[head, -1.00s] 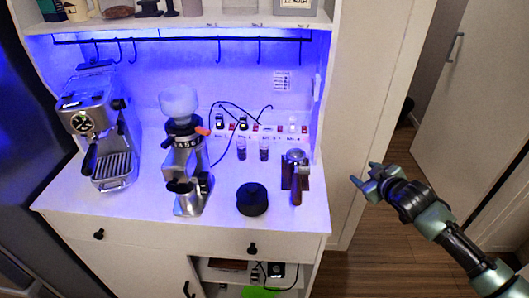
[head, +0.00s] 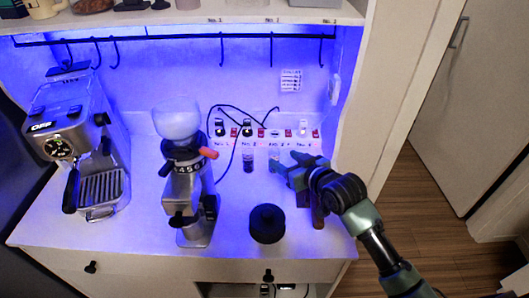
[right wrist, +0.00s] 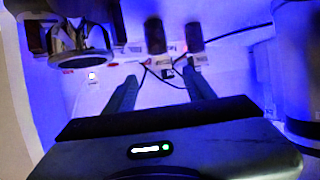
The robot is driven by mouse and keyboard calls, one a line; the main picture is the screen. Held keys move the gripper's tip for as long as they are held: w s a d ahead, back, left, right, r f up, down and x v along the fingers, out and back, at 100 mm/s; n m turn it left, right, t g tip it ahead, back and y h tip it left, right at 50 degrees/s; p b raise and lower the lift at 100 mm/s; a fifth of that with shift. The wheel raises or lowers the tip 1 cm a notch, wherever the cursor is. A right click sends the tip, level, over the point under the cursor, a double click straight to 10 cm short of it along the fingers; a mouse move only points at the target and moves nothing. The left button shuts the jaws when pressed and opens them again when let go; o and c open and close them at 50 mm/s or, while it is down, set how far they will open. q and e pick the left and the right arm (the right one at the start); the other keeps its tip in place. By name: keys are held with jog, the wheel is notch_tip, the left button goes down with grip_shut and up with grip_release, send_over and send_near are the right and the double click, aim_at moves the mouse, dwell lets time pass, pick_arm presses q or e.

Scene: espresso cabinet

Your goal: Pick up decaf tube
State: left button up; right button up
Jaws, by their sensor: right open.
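Two small dark tubes stand side by side on the counter, a left tube (head: 248,159) and a right tube (head: 274,154). I cannot read which one is decaf. My right gripper (head: 283,168) is open and empty, close to the right tube and partly covering its lower end. In the right wrist view the right gripper (right wrist: 158,75) has its two fingers spread. There the tubes appear the other way round, one tube (right wrist: 155,36) in line with the gap and the other tube (right wrist: 194,37) nearer one finger. My left gripper is out of view.
A grinder (head: 183,190) stands left of the tubes, an espresso machine (head: 75,140) farther left. A round black tamper-like object (head: 267,224) sits in front. Labelled switches and cables (head: 262,132) lie behind.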

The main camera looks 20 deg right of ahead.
aim_at(278, 155)
jog(key=p+x, duration=0.2)
jog(key=x, duration=0.4)
jog(key=shift+w+a+f, duration=0.1)
jog(key=shift+w, duration=0.2)
grip_shut()
